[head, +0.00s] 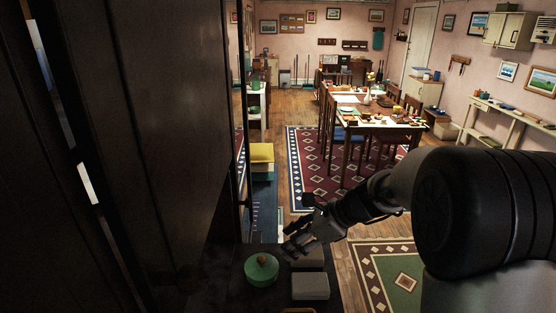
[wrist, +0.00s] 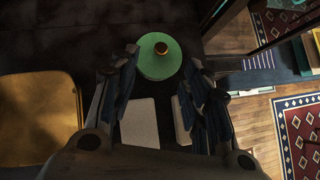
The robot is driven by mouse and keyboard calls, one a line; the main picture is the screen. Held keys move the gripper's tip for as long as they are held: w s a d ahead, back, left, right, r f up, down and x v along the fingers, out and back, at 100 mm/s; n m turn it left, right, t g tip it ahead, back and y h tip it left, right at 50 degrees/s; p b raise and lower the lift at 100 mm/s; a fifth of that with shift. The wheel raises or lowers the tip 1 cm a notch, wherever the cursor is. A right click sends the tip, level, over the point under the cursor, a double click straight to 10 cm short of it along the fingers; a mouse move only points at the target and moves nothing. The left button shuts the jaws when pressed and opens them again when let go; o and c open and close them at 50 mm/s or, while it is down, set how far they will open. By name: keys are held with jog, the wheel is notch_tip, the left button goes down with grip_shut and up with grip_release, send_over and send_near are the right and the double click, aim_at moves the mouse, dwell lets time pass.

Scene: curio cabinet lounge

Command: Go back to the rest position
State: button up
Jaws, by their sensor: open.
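My gripper (head: 291,240) is open and empty above a dark shelf top (head: 238,282) at the lower middle of the head view. In the wrist view its two fingers (wrist: 161,75) are spread, with a green round lidded pot (wrist: 152,67) showing beyond and between their tips. The same green pot (head: 261,272), with a brown knob, stands on the shelf just left of the gripper in the head view. The fingers appear apart from it. My dark arm reaches in from the right.
Two grey boxes (head: 310,287) lie right of the pot. A yellow-gold object (wrist: 38,118) is at the wrist view's left. A tall dark cabinet panel (head: 130,150) fills the head view's left. Beyond are rugs, a dining table (head: 378,131) with chairs, and open wooden floor.

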jog(key=s+d+r+n+h+b, duration=0.1)
jog(key=s+r+n+h+b, duration=0.3)
jog(key=s+n, duration=0.95)
jog(key=s+d+f+n+h, duration=0.1)
jog(key=s+d+n+h, duration=0.1)
jog(key=s, duration=0.6)
jog(key=s+d+f+n+t+h+b, duration=0.1)
jog(key=s+d+n+h, duration=0.1)
jog(key=s+d+n, duration=0.3)
jog(key=s+n, duration=0.1)
jog(key=s, duration=0.3)
jog(key=shift+d, duration=0.25)
jog(key=shift+w, duration=0.1)
